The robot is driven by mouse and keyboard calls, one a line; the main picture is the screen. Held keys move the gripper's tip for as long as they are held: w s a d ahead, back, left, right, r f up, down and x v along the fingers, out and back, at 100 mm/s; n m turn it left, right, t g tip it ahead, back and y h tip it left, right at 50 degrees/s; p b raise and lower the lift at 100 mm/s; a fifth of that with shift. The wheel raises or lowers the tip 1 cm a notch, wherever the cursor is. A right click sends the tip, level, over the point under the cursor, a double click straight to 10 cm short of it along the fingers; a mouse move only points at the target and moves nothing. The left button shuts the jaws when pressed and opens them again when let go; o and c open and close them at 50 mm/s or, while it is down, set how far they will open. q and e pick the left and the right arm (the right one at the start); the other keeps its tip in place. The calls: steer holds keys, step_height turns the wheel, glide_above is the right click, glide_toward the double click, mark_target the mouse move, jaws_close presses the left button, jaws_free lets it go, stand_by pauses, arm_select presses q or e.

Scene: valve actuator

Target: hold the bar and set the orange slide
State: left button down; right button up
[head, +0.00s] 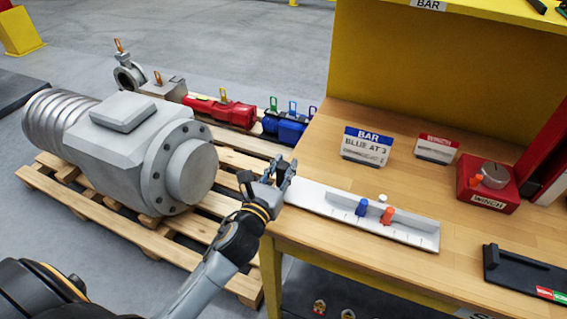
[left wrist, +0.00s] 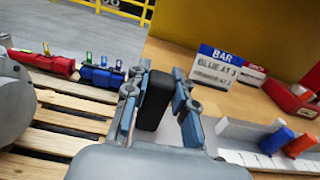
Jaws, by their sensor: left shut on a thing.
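The pale bar (head: 330,204) lies along the front of the wooden bench, with tick marks on its face. A blue slide (head: 362,208) and, to its right, an orange slide (head: 387,216) sit on it; both also show in the left wrist view, blue (left wrist: 275,138) and orange (left wrist: 301,143). A small white knob (head: 382,198) stands behind them. My left gripper (head: 281,175) is at the bar's left end. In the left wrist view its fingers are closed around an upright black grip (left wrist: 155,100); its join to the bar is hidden. My right gripper is not in view.
A BAR card (head: 366,146) reads "BLUE AT 3"; its lower line is unclear. A red winch box (head: 487,184) and a black tray (head: 522,275) are on the right. A pallet (head: 95,205) with a grey actuator (head: 130,150) stands left of the bench.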

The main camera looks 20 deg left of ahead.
mark_target(388, 214)
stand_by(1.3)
